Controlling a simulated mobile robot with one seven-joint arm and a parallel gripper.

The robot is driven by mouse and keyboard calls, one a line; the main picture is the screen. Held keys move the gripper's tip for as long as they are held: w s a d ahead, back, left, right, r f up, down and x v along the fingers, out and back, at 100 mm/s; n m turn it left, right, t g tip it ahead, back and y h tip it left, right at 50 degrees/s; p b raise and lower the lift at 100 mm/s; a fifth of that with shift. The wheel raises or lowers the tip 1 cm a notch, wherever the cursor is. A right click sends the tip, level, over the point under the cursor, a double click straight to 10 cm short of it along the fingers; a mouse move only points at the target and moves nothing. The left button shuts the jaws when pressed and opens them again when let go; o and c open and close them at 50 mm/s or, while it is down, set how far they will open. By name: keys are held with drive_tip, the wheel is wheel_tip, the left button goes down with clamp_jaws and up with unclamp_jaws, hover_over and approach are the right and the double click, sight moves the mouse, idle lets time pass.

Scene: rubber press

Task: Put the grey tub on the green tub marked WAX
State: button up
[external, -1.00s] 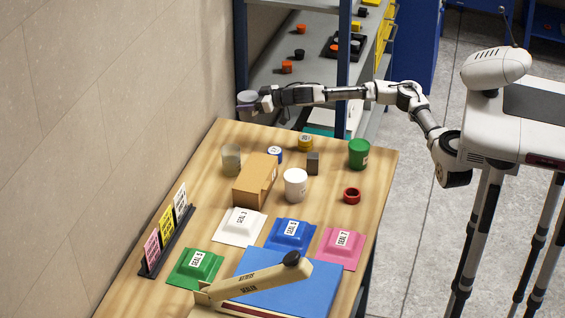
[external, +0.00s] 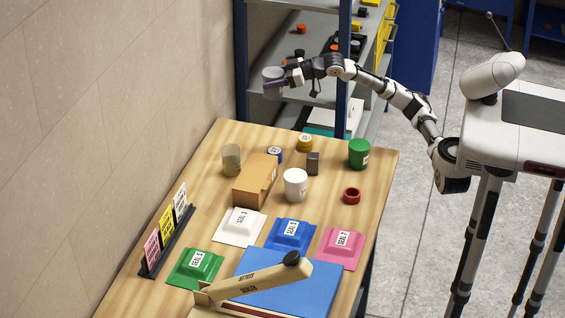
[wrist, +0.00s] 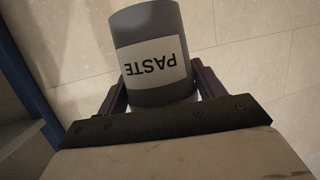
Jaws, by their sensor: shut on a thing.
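My gripper (external: 278,83) is shut on a grey tub (external: 271,74) and holds it in the air above the far end of the table. In the wrist view the grey tub (wrist: 150,80) sits between the two fingers (wrist: 160,92), its white label reading PASTE upside down. A green tub (external: 359,150) stands upright near the table's far right corner, with nothing on top. Only the edge of its pale label shows, so I cannot read its marking. My gripper is to the left of it and higher in the picture.
On the wooden table (external: 215,205) are a cardboard box (external: 252,182), a white tub (external: 295,185), a yellow tin (external: 305,142), a dark block (external: 313,163) and a red ring (external: 352,196). A shelf rack (external: 345,75) stands behind. The wood around the green tub is mostly clear.

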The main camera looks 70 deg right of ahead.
drive_tip(key=s+r+n+g+y+b, duration=0.1)
drive_tip(key=s+r+n+y, duration=0.1)
drive_tip(key=s, duration=0.6)
drive_tip(key=s+r+n+g+y+b, duration=0.1)
drive_tip(key=s+r+n+y, duration=0.15)
drive_tip(key=s, duration=0.55)
drive_tip(key=n+g+y, duration=0.2)
drive_tip(key=y, duration=0.1)
hover_over(359, 144)
drive_tip(key=shift+h, duration=0.25)
wheel_tip(359, 144, down, 20)
drive_tip(key=shift+r, duration=0.1)
drive_tip(key=shift+f, duration=0.2)
drive_tip(key=shift+f, duration=0.15)
drive_tip(key=o, duration=1.3)
drive_tip(key=shift+c, duration=0.2)
